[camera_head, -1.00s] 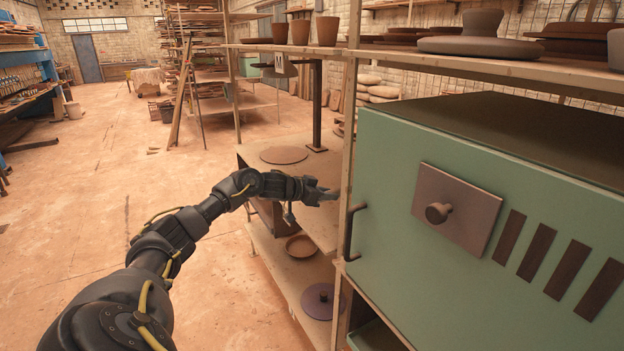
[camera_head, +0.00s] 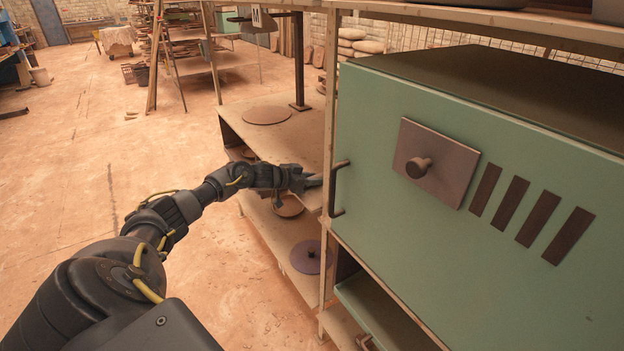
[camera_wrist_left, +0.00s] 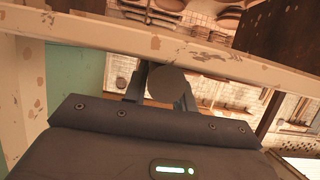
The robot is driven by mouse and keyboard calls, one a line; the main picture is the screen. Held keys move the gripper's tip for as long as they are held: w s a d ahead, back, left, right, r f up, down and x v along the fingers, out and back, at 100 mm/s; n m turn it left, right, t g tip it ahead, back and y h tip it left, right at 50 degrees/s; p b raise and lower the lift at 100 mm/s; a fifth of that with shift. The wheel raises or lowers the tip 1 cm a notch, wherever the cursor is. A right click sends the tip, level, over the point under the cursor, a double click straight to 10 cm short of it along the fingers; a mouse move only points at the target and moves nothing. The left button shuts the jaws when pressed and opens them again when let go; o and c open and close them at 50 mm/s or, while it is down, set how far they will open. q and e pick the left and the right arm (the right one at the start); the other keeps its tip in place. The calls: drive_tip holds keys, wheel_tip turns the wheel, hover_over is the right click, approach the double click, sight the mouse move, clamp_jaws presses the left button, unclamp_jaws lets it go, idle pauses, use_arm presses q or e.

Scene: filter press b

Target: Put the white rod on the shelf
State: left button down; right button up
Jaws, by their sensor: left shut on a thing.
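My left gripper (camera_head: 312,181) reaches in beside the shelf post, close to the green cabinet's handle. In the left wrist view, my left gripper (camera_wrist_left: 162,92) is shut on a rod (camera_wrist_left: 168,84), seen end-on as a round grey disc between the fingers. The rod's length is hidden, and its white colour does not show in this shade. The wooden shelf unit (camera_head: 290,137) has a board just behind my gripper and a lower one beneath. I cannot tell whether the rod touches a board. My right gripper is not in view.
A green cabinet (camera_head: 380,120) with a dark handle (camera_head: 336,188) stands right of my gripper. A wooden post (camera_head: 329,110) stands between them. A flat brown disc (camera_head: 267,115) lies on the board; a brown dish (camera_head: 288,206) and purple lid (camera_head: 306,257) sit below. Floor at left is clear.

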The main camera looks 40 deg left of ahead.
use_arm(q)
drive_tip(key=c, duration=1.1)
unclamp_jaws()
drive_tip(key=shift+s, duration=0.1)
drive_tip(key=v, duration=1.2)
drive_tip(key=shift+d+r+b, duration=0.1)
drive_tip(key=shift+b, duration=0.25)
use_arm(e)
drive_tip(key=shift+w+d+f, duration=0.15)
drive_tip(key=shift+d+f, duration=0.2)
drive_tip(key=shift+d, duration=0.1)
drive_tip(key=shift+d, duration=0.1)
